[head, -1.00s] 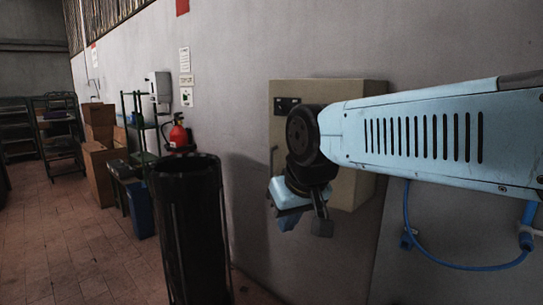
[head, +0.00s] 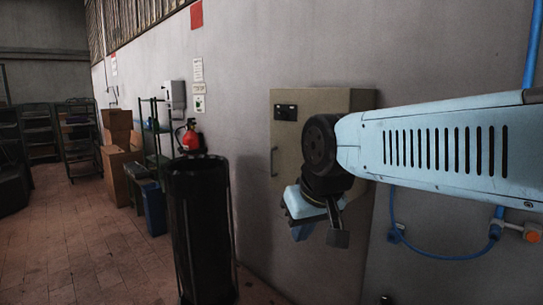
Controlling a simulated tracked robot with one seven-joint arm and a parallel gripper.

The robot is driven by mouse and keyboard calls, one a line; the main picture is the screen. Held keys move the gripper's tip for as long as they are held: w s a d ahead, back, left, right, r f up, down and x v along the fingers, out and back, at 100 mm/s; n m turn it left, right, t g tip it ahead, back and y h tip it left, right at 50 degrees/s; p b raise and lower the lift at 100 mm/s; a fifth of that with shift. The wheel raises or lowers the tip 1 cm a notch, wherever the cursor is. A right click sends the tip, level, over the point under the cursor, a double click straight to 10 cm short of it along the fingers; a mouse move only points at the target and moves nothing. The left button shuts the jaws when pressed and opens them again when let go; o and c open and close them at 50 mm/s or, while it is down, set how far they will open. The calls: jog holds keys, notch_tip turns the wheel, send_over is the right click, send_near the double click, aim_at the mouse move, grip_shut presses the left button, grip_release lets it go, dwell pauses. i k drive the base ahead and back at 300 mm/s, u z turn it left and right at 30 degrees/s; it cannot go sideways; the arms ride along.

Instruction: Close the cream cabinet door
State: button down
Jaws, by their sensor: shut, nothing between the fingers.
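The cream cabinet (head: 300,145) is a tall box on the grey wall, right of centre in the head view. Its front has a dark panel (head: 286,112) near the top and a slim upright handle (head: 274,162) at the left edge. The front looks flush with the body; I see no clear gap, but my arm hides much of the right side and lower part. My gripper (head: 319,234) hangs in front of the cabinet's lower half, pointing down, shut and empty. I cannot tell if it touches the cabinet.
A black bin (head: 200,230) stands left of the cabinet, with a red fire extinguisher (head: 190,137) behind it. Shelving (head: 154,132), cardboard boxes (head: 117,170) and a blue bin (head: 154,208) line the wall. A blue hose (head: 440,256) hangs at right. The tiled floor at left is open.

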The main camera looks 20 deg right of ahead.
aim_at(286, 158)
jog(key=u, duration=0.15)
jog(key=i, duration=0.9)
jog(key=z, duration=0.05)
